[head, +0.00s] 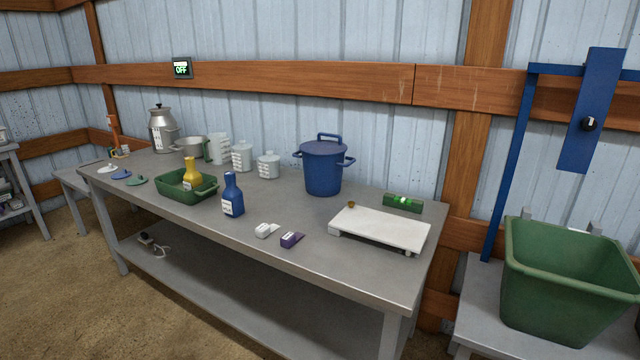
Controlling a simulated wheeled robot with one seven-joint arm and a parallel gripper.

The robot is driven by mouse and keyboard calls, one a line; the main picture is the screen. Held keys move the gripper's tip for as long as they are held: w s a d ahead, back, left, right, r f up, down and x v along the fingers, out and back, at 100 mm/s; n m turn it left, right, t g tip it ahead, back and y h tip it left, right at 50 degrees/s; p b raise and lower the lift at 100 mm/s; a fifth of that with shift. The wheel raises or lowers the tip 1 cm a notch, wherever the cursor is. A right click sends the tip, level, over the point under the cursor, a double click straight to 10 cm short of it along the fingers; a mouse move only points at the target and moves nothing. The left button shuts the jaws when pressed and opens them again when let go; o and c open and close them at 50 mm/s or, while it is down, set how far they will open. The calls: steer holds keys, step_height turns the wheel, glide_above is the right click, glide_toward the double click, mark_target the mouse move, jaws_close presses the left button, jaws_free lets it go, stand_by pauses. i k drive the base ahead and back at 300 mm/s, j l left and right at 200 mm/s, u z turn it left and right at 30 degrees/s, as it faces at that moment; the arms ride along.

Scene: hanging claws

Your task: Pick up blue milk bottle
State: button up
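The blue milk bottle (232,196) stands upright near the front edge of the grey metal table (190,227), with a white label low on its side. It stands just right of a green tray (187,197), with a small gap that I cannot judge exactly. A yellow bottle (192,175) stands in that tray. My gripper is not in view.
A white and a purple small block (291,240) lie right of the bottle. Behind stand white measuring jugs (242,156) and a blue lidded pot (322,168). A white platform (380,228) is at the right end. A green bin (565,285) stands beyond.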

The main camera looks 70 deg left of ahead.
mark_target(233, 201)
steer(key=k+j+z, duration=0.1)
steer(key=z, duration=0.3)
steer(key=k+j+z, duration=0.15)
steer(key=z, duration=0.3)
steer(key=k+z, duration=0.15)
steer(key=z, duration=0.25)
steer(key=k+j+z, duration=0.2)
steer(key=k, duration=0.45)
steer(key=k+u, duration=0.3)
steer(key=u, duration=0.15)
steer(key=k+u, duration=0.4)
steer(key=k+j+u, duration=0.15)
steer(key=u, duration=0.3)
